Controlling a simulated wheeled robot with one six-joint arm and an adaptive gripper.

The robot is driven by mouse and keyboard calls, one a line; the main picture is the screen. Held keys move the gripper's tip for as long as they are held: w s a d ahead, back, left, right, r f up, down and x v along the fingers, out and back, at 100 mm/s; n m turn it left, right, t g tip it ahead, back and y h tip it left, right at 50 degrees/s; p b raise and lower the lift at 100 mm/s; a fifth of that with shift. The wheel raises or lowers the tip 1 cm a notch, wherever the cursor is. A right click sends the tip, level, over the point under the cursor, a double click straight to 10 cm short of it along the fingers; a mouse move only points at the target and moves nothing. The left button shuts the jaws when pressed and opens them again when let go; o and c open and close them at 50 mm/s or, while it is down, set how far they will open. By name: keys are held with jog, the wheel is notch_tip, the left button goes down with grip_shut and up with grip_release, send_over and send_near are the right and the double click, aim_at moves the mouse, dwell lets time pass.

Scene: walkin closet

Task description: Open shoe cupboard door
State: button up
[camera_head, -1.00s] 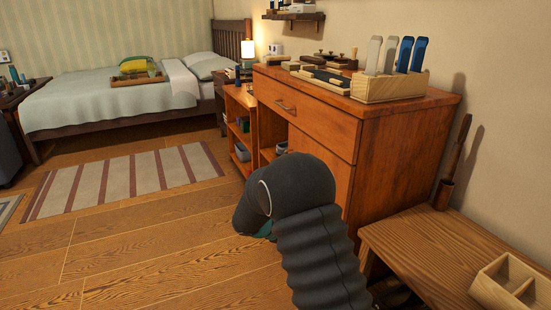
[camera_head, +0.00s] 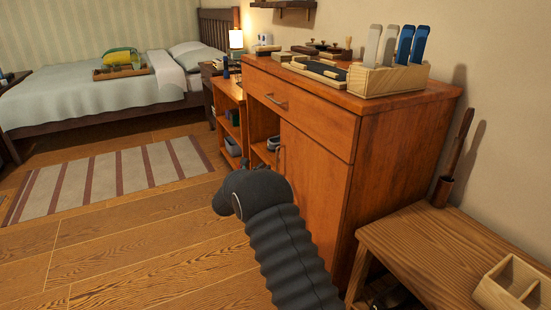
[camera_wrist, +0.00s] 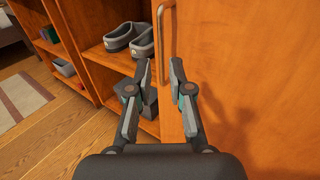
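The orange wooden shoe cupboard (camera_head: 400,165) stands against the right wall, with a drawer (camera_head: 300,105) above its door (camera_head: 315,180). The door looks shut; it fills the right of the wrist view (camera_wrist: 245,60). Its thin vertical metal handle (camera_wrist: 162,40) is near the door's left edge. My gripper (camera_wrist: 160,68) is open, with a narrow gap between its two fingers. The handle's lower part shows in line with this gap; I cannot tell whether the fingers straddle it or stop short. In the head view my dark arm hides the gripper.
Left of the door, open shelves (camera_wrist: 115,65) hold grey shoes (camera_wrist: 128,40). A low wooden bench (camera_head: 435,245) stands right of the cupboard. A wooden block holder (camera_head: 390,80) and several small items sit on top.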

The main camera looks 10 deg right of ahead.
jog(key=x, duration=1)
jog(key=shift+w+d, duration=0.1)
jog(key=shift+d, duration=0.15)
grip_shut()
